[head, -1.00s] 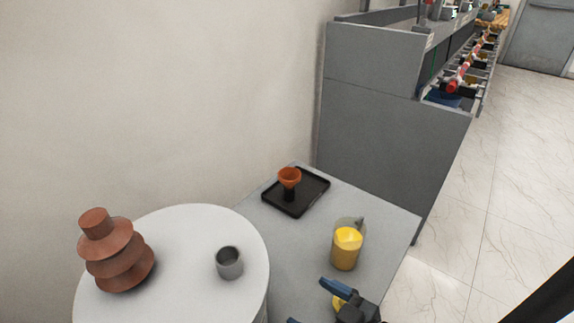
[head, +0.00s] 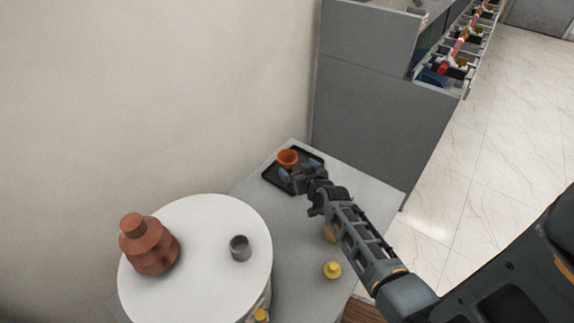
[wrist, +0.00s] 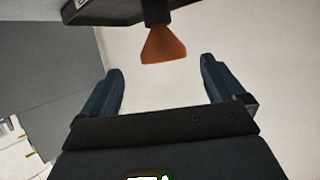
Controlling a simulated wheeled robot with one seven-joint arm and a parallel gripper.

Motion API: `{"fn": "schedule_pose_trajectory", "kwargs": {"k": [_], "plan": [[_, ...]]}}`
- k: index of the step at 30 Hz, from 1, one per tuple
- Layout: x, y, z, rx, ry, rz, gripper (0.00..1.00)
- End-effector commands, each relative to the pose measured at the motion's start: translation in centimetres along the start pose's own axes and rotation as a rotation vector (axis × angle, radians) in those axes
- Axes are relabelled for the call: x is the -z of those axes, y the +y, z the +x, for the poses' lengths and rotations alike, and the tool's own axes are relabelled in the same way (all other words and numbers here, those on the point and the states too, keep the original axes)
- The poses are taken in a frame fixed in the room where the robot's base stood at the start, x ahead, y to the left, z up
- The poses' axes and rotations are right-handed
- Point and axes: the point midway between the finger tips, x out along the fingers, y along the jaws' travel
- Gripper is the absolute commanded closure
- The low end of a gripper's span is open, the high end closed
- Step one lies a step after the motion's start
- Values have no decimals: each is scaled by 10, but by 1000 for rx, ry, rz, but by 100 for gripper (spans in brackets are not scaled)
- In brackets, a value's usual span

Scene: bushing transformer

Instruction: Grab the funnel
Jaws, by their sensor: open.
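The orange funnel (head: 288,157) stands upright at the black tray on the grey table in the head view. My gripper (head: 288,178) is over the tray, close to the funnel. In the wrist view my gripper (wrist: 160,82) has its two blue fingers wide apart with nothing between them. My gripper hides part of the tray and the funnel's lower part in the head view.
The black tray (head: 272,176) lies on the grey table (head: 300,225). A round white table (head: 205,215) at left holds a brown ribbed bushing (head: 150,245) and a grey cup (head: 240,248). A yellow object (head: 332,270) stands near my arm. A grey cabinet (head: 370,125) and wall border the back.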

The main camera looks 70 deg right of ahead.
Motion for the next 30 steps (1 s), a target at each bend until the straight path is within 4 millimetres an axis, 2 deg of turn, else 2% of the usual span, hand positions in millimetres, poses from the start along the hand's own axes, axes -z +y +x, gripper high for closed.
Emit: {"fn": "schedule_pose_trajectory", "kwargs": {"k": [18, 27, 30], "plan": [[5, -3, 70, 0, 1, 0, 4], [6, -3, 73, 1, 0, 0, 4], [6, -3, 73, 1, 0, 0, 13]]}}
